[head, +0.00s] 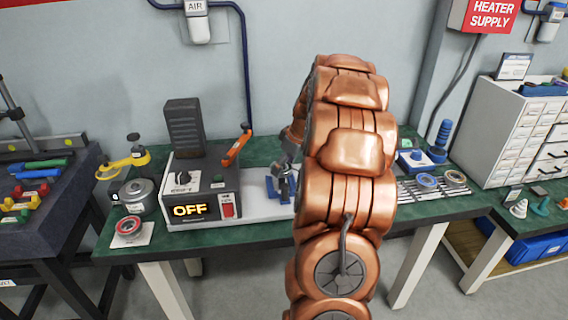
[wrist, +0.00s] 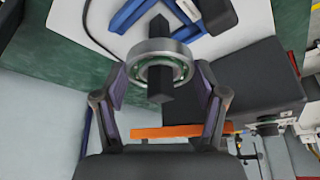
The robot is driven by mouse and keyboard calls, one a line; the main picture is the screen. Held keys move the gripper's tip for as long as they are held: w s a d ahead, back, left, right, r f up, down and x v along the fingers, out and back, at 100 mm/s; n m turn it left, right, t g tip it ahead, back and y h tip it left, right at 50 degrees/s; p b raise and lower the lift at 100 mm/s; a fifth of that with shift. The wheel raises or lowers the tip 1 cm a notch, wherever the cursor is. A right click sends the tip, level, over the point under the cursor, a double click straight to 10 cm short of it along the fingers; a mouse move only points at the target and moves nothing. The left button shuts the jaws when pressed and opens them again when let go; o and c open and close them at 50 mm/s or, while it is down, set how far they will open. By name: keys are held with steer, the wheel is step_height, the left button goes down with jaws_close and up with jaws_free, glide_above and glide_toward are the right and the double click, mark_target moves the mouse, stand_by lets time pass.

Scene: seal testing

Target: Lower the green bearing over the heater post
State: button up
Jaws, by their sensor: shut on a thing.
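The bearing (wrist: 137,66), a steel ring with a green inner band, sits between the fingertips of my gripper (wrist: 160,68) in the wrist view. My gripper is shut on its outer rim. A dark square post (wrist: 160,88) shows through the bearing's hole and on both sides of the ring, so the bearing appears to be around it. How far down the post it sits is unclear. In the head view my copper-coloured arm hides most of the gripper and the bearing. A blue stand (head: 273,190) shows beside the heater unit (head: 195,190), which reads OFF.
An orange lever (head: 237,147) rises from the heater unit, close to my gripper in the wrist view (wrist: 180,131). On the green bench (head: 150,246) are a red ring (head: 128,225), a yellow tool (head: 122,163) and, at right, a blue fixture (head: 420,160) and loose rings.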

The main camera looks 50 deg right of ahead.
steer(key=shift+f+b, duration=1.35)
steer(key=shift+f, duration=0.75)
steer(key=shift+f+b, duration=0.6)
steer(key=o, duration=1.5)
steer(key=shift+r+p, duration=0.65)
steer(key=shift+r, duration=4.85)
